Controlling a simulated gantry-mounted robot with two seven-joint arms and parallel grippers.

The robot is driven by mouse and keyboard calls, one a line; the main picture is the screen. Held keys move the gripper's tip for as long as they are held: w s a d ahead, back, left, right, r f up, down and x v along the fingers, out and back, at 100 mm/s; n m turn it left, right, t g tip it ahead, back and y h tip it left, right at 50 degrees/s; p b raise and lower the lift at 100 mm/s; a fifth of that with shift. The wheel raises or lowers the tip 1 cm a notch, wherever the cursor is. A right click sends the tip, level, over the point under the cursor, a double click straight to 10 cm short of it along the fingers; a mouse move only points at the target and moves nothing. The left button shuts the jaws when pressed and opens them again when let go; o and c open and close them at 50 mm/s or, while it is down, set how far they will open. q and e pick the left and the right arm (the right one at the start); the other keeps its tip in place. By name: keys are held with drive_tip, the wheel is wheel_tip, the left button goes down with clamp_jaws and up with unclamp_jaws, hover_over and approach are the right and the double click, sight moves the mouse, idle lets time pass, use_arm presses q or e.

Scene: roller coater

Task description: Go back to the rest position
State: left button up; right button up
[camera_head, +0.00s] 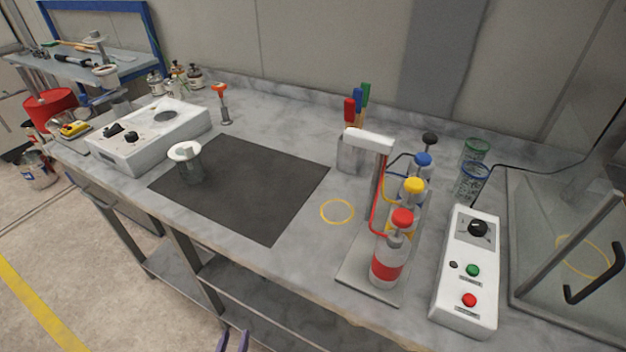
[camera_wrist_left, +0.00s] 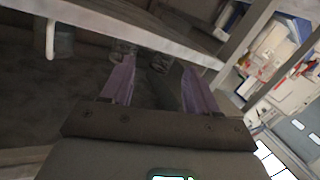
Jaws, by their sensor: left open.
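My left gripper (camera_head: 233,341) shows at the bottom edge of the head view, below and in front of the bench's front edge. Only its purple fingertips are visible there, spread apart with nothing between them. In the left wrist view the two purple fingers (camera_wrist_left: 155,85) are also apart and empty, with the bench's underside and shelf area behind them. My right gripper is in neither view.
The grey bench (camera_head: 290,110) holds a black mat (camera_head: 255,195) with a beaker (camera_head: 187,165), a white hotplate (camera_head: 150,135), a bottle stand (camera_head: 362,268) with several capped bottles, and a control box (camera_head: 468,270). A bench leg (camera_head: 195,265) stands near my left gripper.

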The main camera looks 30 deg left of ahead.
use_arm(q)
drive_tip(key=w+d+r+m+g+h+p, duration=0.25)
drive_tip(key=d+r+p, duration=0.3)
drive_tip(key=r, duration=0.65)
drive_tip(key=w+d+r+m+g+h+p, duration=0.15)
drive_tip(key=d+r+h+p, duration=0.35)
drive_tip(key=r, duration=0.8)
drive_tip(key=s+d+r+m+g, duration=0.5)
drive_tip(key=s+d+m+g, duration=0.15)
drive_tip(key=s, duration=0.35)
wheel_tip(320, 180, up, 38)
drive_tip(key=p, duration=3.7)
drive_tip(key=shift+w+a+f+p, duration=0.15)
drive_tip(key=shift+w+a+p, duration=0.15)
drive_tip(key=shift+p, duration=0.05)
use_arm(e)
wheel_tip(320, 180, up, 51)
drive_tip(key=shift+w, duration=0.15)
use_arm(q)
drive_tip(key=shift+g+h, duration=0.25)
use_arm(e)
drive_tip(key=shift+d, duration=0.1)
